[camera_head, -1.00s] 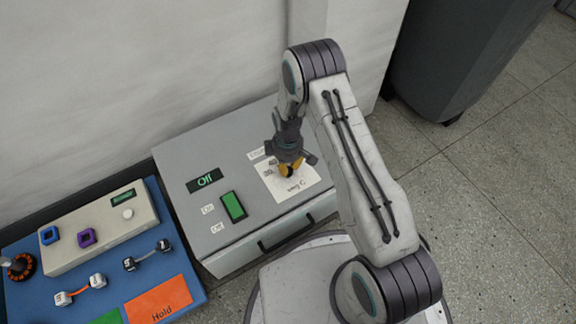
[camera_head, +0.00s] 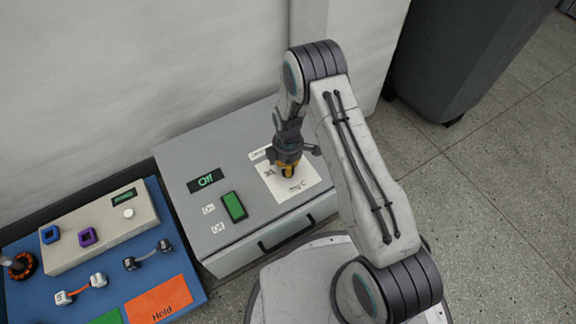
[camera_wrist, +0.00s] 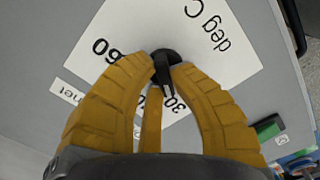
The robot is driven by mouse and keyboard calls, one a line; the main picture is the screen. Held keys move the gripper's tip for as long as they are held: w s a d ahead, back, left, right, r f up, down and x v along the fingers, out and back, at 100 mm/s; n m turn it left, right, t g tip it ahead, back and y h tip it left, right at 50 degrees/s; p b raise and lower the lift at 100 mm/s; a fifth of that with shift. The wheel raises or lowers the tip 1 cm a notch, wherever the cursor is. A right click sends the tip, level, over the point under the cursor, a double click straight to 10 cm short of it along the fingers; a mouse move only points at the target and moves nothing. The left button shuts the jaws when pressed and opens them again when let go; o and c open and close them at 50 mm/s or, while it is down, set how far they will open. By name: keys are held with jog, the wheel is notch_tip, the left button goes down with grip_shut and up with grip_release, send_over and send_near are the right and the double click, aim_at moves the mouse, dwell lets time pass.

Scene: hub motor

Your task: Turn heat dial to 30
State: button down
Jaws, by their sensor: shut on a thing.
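The heat dial is a black knob (camera_wrist: 164,66) on a white label sheet (camera_wrist: 222,48) marked "60", "30" and "deg C". In the wrist view its pointer tab runs down the picture, close to the "30" mark. My gripper (camera_wrist: 162,72) has its yellow fingers shut on the knob from above. In the head view my gripper (camera_head: 288,172) is over the white sheet (camera_head: 300,188) on the grey box (camera_head: 180,165), and it hides most of the dial.
The box also bears a display reading "Off" (camera_head: 206,180), a green switch (camera_head: 233,206) and a black front handle (camera_head: 286,234). A blue board (camera_head: 190,275) with a beige unit (camera_head: 100,230) lies to the left. A dark bin (camera_head: 460,60) stands behind at the right.

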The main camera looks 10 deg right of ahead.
jog(key=c, duration=1.1)
grip_release()
notch_tip(320, 180, up, 12)
jog(key=shift+f, duration=0.1)
